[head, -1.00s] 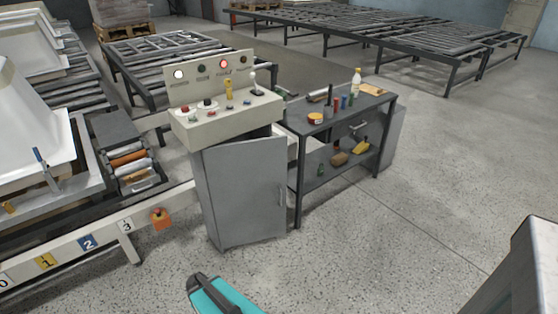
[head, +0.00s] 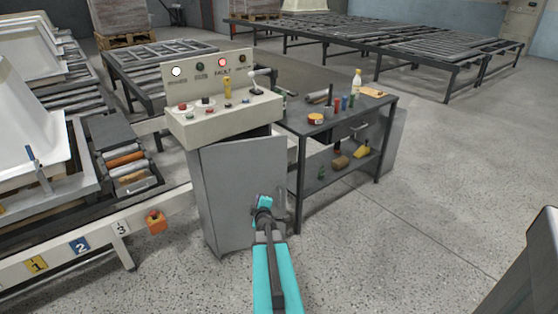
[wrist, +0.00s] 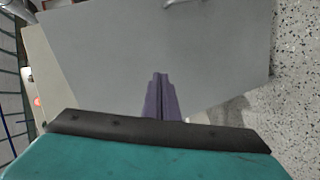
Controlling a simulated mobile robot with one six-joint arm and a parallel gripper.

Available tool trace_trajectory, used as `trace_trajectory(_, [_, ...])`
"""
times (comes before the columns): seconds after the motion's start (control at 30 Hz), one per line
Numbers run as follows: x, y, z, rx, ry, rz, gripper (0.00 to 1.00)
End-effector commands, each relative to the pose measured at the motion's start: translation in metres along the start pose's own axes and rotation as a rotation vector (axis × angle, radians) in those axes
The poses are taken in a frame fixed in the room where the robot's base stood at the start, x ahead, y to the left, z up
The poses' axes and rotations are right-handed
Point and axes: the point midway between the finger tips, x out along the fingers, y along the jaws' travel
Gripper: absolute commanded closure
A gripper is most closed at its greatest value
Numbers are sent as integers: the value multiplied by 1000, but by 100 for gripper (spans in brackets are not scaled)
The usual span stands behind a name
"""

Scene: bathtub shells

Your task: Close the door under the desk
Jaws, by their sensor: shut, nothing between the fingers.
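The control desk (head: 225,118) has a grey cabinet below it. The cabinet's grey door (head: 238,170) stands ajar, with a dark gap showing between its top edge and the desk. In the head view my arm covers the lower right of the door, and its handle is not clearly visible. In the wrist view the door (wrist: 150,45) fills most of the picture, and part of its handle (wrist: 178,2) shows at the top edge. My gripper (wrist: 160,76) is shut and empty, pointing at the door face. I cannot tell whether it touches.
A dark workbench (head: 340,118) with bottles and tools stands right of the cabinet. A roller conveyor with a numbered rail (head: 100,238) and white tub shells (head: 35,125) lies on the left.

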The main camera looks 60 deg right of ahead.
Motion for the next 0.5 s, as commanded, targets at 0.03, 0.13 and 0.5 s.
trace_trajectory(0.03, [4,17,14,-30,15,40,100])
trace_trajectory(0.13, [5,52,32,-101,51,112,100])
trace_trajectory(0.5, [-11,139,83,-331,144,287,100])
